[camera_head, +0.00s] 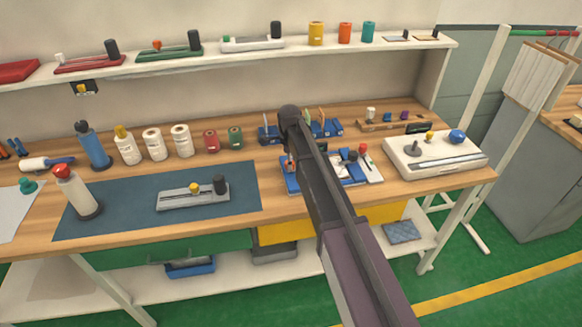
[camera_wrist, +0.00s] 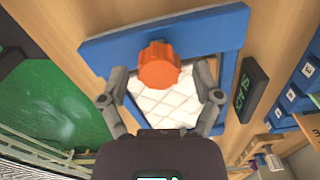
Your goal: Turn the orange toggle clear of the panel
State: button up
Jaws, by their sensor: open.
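The orange toggle (camera_wrist: 158,66) shows in the wrist view as a faceted knob at the upper bar of a blue frame (camera_wrist: 105,48). It overlaps the top of the white quilted panel (camera_wrist: 170,103) inside that frame. My gripper (camera_wrist: 161,82) is open, with one grey finger on each side of the toggle and panel. Gaps show between the fingers and the toggle; I cannot tell how far above it they are.
A black labelled block (camera_wrist: 245,90) lies right of the frame, with blue bins (camera_wrist: 290,98) beyond. In the head view, a white device (camera_head: 435,165) stands at right and a grey slider device (camera_head: 180,198) on the dark mat (camera_head: 110,215). Bottles and jars line the back left.

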jog(key=shift+f, duration=0.4)
grip_shut()
jog(key=shift+d, duration=0.2)
jog(key=shift+a, duration=0.15)
